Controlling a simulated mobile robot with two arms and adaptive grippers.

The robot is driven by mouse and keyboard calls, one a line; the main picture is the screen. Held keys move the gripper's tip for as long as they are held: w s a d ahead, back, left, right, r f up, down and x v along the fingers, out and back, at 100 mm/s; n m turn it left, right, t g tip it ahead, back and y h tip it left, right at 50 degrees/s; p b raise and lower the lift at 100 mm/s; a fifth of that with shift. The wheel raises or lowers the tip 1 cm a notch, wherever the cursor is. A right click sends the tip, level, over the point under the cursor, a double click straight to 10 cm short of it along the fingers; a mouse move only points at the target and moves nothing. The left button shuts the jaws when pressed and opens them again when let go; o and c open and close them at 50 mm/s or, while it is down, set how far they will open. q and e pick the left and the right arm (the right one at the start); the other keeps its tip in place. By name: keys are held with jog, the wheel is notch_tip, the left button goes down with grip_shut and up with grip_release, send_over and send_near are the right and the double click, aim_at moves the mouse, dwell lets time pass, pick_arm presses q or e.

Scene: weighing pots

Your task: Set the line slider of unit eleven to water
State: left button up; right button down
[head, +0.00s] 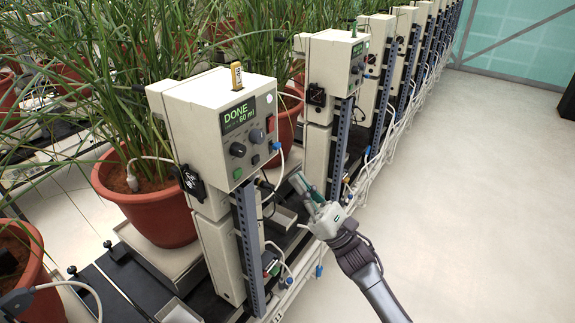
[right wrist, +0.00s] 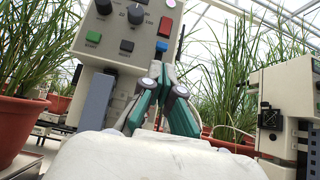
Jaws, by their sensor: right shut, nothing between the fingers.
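The nearest weighing unit is a beige control box (head: 205,115) whose screen (head: 240,113) reads DONE and 60 ml. Its number is not readable to me. Its front has dark knobs and coloured buttons, also seen in the right wrist view (right wrist: 122,40). A grey vertical rail (head: 248,245) runs down below the box. Small red and green parts (head: 271,265) sit low beside it; I cannot tell which part is the line slider. My right gripper (head: 299,181) is shut and empty, right of the unit; its fingertips (right wrist: 155,72) point at the panel's lower part. My left gripper is out of view.
A red-brown pot (head: 150,212) with tall grass stands left of the unit. A second unit (head: 335,62) and a row of others recede behind. White tubes and cables hang along the units' fronts. The pale floor (head: 460,200) on the right is clear.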

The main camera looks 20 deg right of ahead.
jog(key=v, duration=0.6)
jog(key=shift+w, duration=0.1)
notch_tip(320, 180, down, 21)
jog(key=w+d+m+g+h, duration=0.1)
jog(key=w+d+m+h, duration=0.1)
jog(key=m+h, duration=1.2)
jog(key=s+f+m+g, duration=0.3)
jog(key=f+m, duration=0.3)
jog(key=f, duration=0.3)
jog(key=s+f+m+g, duration=0.3)
jog(key=s+f+m, duration=0.15)
jog(key=f, duration=0.45)
jog(key=s+f+m+g+h, duration=0.1)
jog(key=s+f+m+g, duration=0.2)
jog(key=s+f+m, duration=0.55)
jog(key=s+f+m+g, duration=0.4)
jog(key=s+f, duration=0.3)
jog(key=s, duration=0.7)
jog(key=s+f+m+g+h, duration=0.1)
jog(key=s+f+m+g, duration=0.3)
jog(key=s, duration=1.1)
notch_tip(320, 180, down, 4)
jog(key=shift+s+a+f+g+h, duration=0.25)
jog(key=shift+a+g, duration=0.2)
jog(key=shift+g, duration=0.65)
